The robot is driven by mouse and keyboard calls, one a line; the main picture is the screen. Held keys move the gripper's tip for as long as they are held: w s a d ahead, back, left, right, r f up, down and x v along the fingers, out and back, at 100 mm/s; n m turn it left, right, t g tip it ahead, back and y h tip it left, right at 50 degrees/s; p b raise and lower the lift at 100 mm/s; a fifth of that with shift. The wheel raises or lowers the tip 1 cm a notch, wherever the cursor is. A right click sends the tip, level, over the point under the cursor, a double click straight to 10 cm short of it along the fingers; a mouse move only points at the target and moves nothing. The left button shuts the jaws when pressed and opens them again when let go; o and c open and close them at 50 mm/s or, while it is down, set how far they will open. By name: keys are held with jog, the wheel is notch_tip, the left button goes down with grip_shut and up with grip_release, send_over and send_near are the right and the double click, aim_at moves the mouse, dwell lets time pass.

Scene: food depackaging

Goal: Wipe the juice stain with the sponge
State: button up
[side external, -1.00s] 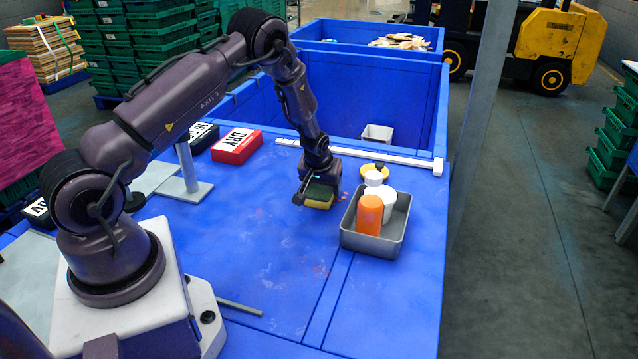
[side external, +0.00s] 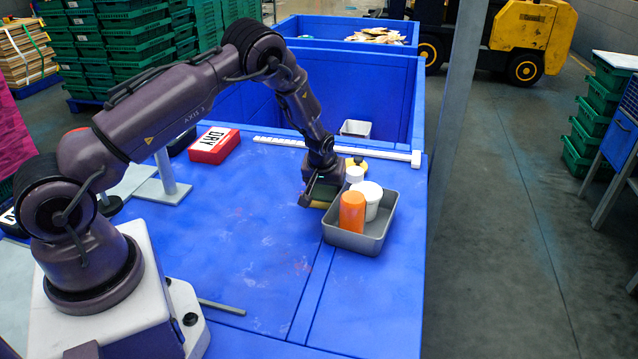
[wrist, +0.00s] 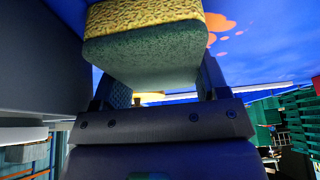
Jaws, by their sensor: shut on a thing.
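My gripper (side external: 320,190) is shut on the sponge (side external: 319,204), low over the blue table beside the left rim of the metal tray. The sponge has a yellow side and a dark green side; in the wrist view the sponge (wrist: 145,45) sits between both fingers. The juice stain (wrist: 217,22) shows in the wrist view as an orange splash with small drops, just right of the sponge. In the side view the arm and sponge hide most of it. I cannot tell whether the sponge touches the table.
The grey metal tray (side external: 375,245) holds an orange container (side external: 352,212) and white tubs (side external: 369,198). A yellow-rimmed item (side external: 357,162) stands behind it. A white bar (side external: 340,152) crosses the table's back. A red "DRY" box (side external: 214,146) lies back left. The table's middle is clear.

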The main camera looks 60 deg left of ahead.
aim_at(300, 187)
jog(key=shift+s+a, duration=2.6)
jog(key=shift+s, duration=0.1)
jog(key=shift+w+d, duration=1.35)
jog(key=shift+w, duration=0.1)
jog(key=shift+w+d+f, duration=0.15)
jog(key=shift+w+d, duration=1.15)
jog(key=shift+d, duration=0.2)
jog(key=shift+s+a, duration=2.65)
jog(key=shift+a, duration=0.15)
jog(key=shift+r, duration=0.2)
jog(key=shift+r, duration=2.95)
jog(key=shift+r, duration=0.1)
notch_tip(300, 187, up, 3)
jog(key=shift+f, duration=0.1)
